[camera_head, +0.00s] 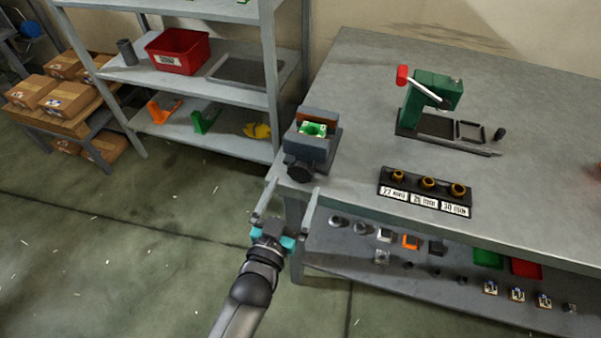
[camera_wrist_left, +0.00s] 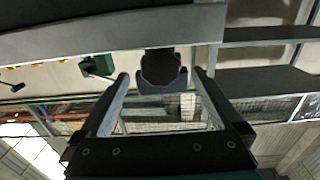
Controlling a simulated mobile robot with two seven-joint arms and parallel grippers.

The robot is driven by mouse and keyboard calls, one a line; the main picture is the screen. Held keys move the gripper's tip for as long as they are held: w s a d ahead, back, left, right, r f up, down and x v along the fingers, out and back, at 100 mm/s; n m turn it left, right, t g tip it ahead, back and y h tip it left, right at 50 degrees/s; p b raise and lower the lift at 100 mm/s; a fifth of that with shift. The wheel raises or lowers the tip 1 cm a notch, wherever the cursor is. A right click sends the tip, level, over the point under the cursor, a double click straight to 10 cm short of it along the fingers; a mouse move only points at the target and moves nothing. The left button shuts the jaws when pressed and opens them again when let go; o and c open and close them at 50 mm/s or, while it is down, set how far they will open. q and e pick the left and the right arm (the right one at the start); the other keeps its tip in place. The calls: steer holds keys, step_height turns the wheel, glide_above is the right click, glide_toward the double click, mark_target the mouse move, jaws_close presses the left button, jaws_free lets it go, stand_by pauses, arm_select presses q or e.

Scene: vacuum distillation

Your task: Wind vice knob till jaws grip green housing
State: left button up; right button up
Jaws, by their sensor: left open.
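The grey vice (camera_head: 318,140) stands at the left front corner of the workbench. The green housing (camera_head: 313,129) sits between its jaws; I cannot tell whether both jaws touch it. The dark round vice knob (camera_head: 299,172) faces the bench's front edge. My left gripper (camera_head: 286,203) is open and empty, below and in front of the knob. In the left wrist view the knob (camera_wrist_left: 160,68) shows beyond and between the tips of the open left gripper (camera_wrist_left: 161,80), apart from them. The housing is not clearly seen there. My right gripper is not in view.
A green press (camera_head: 432,92) with a red-tipped lever stands farther back on the workbench (camera_head: 350,70). A black holder (camera_head: 424,190) with several brass rings lies right of the vice. A lower shelf (camera_head: 340,255) with small parts runs under the bench. Open floor lies left.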

mark_target(298, 175)
arm_select(q)
steer(key=shift+b+x, duration=0.4)
steer(key=shift+x, duration=2.35)
steer(key=c, duration=1.3)
steer(key=shift+m, duration=0.4)
steer(key=shift+m+p, duration=0.45)
steer(key=shift+m, duration=0.25)
steer(key=m, duration=0.2)
steer(key=shift+m+p, duration=0.35)
steer(key=shift+m, duration=0.05)
steer(key=shift+a+m, duration=0.1)
steer(key=shift+m, duration=0.6)
steer(key=shift+r, duration=0.1)
